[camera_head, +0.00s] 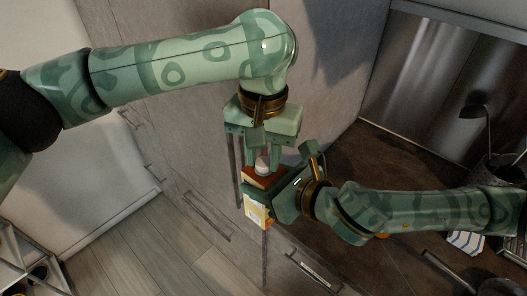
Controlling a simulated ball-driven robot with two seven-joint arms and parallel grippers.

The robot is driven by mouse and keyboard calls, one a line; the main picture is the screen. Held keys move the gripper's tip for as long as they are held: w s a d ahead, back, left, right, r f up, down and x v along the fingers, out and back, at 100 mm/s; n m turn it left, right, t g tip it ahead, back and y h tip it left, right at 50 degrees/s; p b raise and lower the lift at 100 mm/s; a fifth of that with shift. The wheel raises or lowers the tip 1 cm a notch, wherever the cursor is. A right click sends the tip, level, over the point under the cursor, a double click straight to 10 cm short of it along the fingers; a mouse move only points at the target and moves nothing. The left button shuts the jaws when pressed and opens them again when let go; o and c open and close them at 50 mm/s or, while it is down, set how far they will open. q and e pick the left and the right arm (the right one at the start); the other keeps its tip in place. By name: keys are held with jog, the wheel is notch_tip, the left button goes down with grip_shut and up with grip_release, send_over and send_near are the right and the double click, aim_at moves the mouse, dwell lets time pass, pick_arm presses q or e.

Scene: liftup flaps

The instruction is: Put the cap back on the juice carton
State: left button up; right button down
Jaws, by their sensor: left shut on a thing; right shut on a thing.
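The juice carton (257,212) shows near the centre, with a brown-orange top and a white and yellow lower side. My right gripper (284,193) comes in from the right and is shut on the carton, covering its right part. My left gripper (263,158) points down from above, right over the carton top. It is shut on the small pale cap (263,167). The cap is close above the carton top; I cannot tell whether they touch. The spout is hidden.
A dark brown countertop (375,165) lies to the right, with a ladle (482,112) in a holder at its far right. Grey cabinet fronts stand behind the carton. Wooden floor (135,235) is clear at lower left, beside a rack (30,262).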

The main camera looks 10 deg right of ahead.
pick_arm(q)
jog(key=m, duration=0.5)
jog(key=shift+w+a+m, duration=0.1)
jog(key=shift+m, duration=0.2)
jog(key=m, duration=0.9)
jog(key=shift+w, duration=0.15)
jog(key=m, duration=0.6)
jog(key=shift+w+m, duration=0.1)
jog(key=shift+m, duration=0.3)
jog(key=m, duration=0.5)
jog(key=shift+w+m, duration=0.1)
jog(key=shift+m, duration=0.3)
jog(key=o, duration=0.9)
